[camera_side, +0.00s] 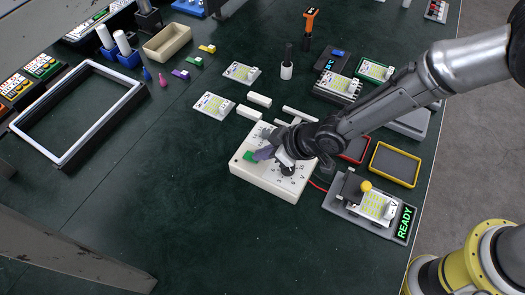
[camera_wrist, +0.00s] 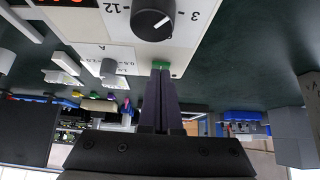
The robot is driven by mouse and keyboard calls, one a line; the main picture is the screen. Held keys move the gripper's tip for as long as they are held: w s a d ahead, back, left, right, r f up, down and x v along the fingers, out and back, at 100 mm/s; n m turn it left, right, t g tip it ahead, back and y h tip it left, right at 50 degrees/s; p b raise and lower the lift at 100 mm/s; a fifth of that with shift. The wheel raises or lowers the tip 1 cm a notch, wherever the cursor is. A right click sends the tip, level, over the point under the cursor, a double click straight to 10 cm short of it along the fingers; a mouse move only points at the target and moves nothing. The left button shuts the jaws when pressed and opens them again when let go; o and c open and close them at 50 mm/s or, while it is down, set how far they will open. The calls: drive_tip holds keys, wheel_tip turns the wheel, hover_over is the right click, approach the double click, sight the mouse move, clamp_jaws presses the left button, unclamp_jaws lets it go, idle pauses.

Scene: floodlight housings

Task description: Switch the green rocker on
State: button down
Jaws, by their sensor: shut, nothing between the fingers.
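The white control box (camera_side: 262,181) sits on the dark green table, partly hidden under my gripper in the side view.
A black dial knob (camera_wrist: 152,20) and a smaller grey knob (camera_wrist: 109,69) stand up from the box near the fingers. A grey fixture with a READY display (camera_side: 405,222) is to the right. The table's front middle is clear.

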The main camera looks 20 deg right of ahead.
sight(266, 165)
drive_tip(key=shift+s+d+f, duration=0.1)
drive_tip(key=shift+f, duration=0.25)
drive_tip(key=shift+r, duration=0.15)
drive_tip(key=shift+r, duration=0.65)
drive_tip(key=shift+r, duration=0.25)
drive_tip(key=r, duration=0.4)
drive_tip(key=shift+s+d, duration=0.2)
drive_tip(key=shift+d, duration=0.05)
drive_tip(key=s+d+r, duration=0.5)
drive_tip(key=shift+s+d+r, duration=0.25)
drive_tip(key=shift+r, duration=0.05)
